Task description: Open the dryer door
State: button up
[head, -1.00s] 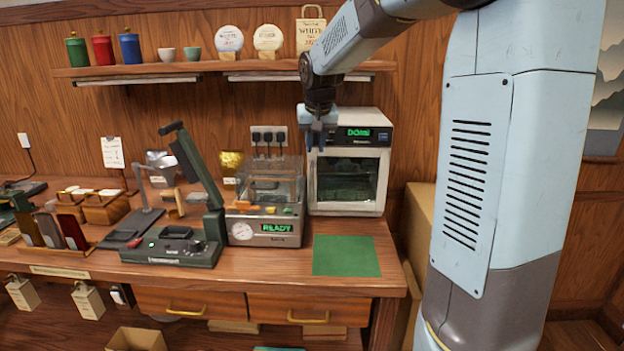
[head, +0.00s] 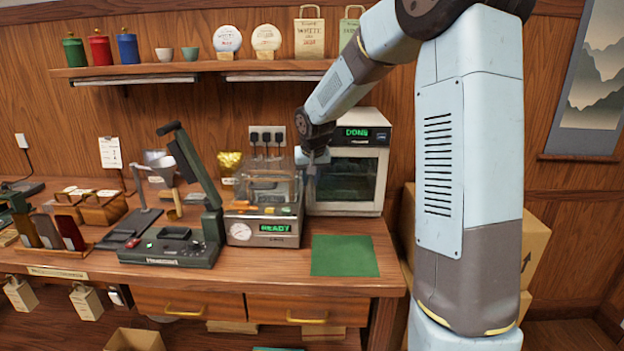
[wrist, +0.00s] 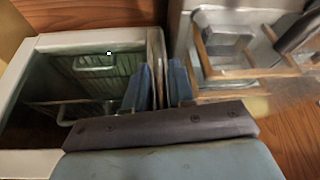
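The dryer (head: 386,170) is a white box on the right part of the bench, with a green display reading DONE. Its glass door (head: 345,180) looks shut in the head view. The wrist view shows the dryer's pale frame (wrist: 25,70) and wire racks behind the glass. My gripper (head: 310,158) is at the door's left edge. In the wrist view, my gripper's two blue fingers (wrist: 161,82) stand on either side of a pale upright bar (wrist: 155,50), seemingly the door handle. Whether they press on it is unclear.
A clear-lidded machine reading READY (head: 275,228) stands close left of the dryer. A dark green press (head: 170,250) is farther left. A green mat (head: 345,256) lies bare in front of the dryer. A shelf (head: 190,68) with tins and cups runs above.

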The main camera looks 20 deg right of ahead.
jog(key=shift+f, duration=0.15)
grip_shut()
dwell(0.4)
